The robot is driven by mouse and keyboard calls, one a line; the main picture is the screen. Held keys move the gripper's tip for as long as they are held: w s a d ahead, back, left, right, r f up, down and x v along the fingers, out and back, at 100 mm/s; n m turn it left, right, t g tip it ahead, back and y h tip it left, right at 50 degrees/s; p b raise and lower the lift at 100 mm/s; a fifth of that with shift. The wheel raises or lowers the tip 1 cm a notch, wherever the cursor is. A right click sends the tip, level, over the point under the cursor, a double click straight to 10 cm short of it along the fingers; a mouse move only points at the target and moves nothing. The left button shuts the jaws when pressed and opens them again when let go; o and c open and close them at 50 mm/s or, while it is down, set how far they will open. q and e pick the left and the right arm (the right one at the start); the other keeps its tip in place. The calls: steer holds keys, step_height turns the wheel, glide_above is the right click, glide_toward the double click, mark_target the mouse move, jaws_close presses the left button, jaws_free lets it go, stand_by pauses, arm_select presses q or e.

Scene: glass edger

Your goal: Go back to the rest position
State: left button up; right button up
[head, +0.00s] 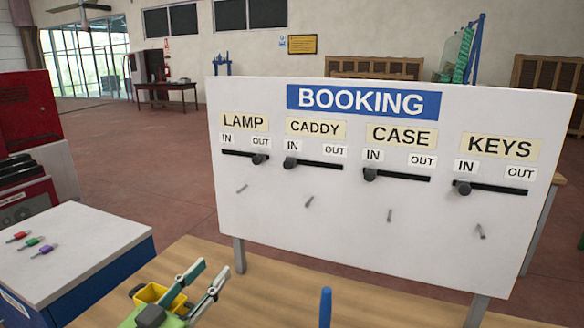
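A white board (340,235) headed BOOKING (362,102) stands on legs at the wooden table. It has four slots with black knobs. The LAMP knob (260,158) is at the OUT end. The CADDY knob (290,162), CASE knob (369,174) and KEYS knob (462,188) are at the IN ends. My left gripper (213,269) is low in the picture, in front of the board and apart from the knobs. Its two fingers are spread with nothing visible between the tips. My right gripper is not in view.
A small yellow container (152,293) is partly hidden behind my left gripper on the wooden table (205,252). A blue upright rod (325,306) is at the bottom edge. Red, green and purple keys (32,242) lie on the white-topped cabinet (85,245) at left. Pegs stick out below the slots.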

arm_select(q)
steer(key=s+f+g+y, duration=0.25)
steer(key=s+f, duration=0.25)
steer(key=f, duration=0.5)
steer(key=s+f+g+y, duration=0.1)
steer(key=s+f+g, duration=0.4)
steer(key=f, duration=0.4)
steer(key=s+a+f+n+g+y, duration=0.1)
steer(key=s+a+f+g+y, duration=0.15)
steer(key=s+f, duration=0.55)
steer(key=s+a+f+n+g+y, duration=0.15)
steer(key=s+f+g, duration=0.25)
steer(key=s, duration=0.9)
step_height(320, 180, down, 27)
steer(key=g+b, duration=0.1)
steer(key=b, duration=0.2)
steer(key=s+a+f+g+b, duration=0.1)
steer(key=s+a+f+b, duration=0.1)
steer(key=s+f, duration=1.6)
step_height(320, 180, down, 2)
steer(key=shift+a+f+g, duration=0.15)
steer(key=shift+a+g, duration=0.15)
steer(key=shift+a, duration=0.35)
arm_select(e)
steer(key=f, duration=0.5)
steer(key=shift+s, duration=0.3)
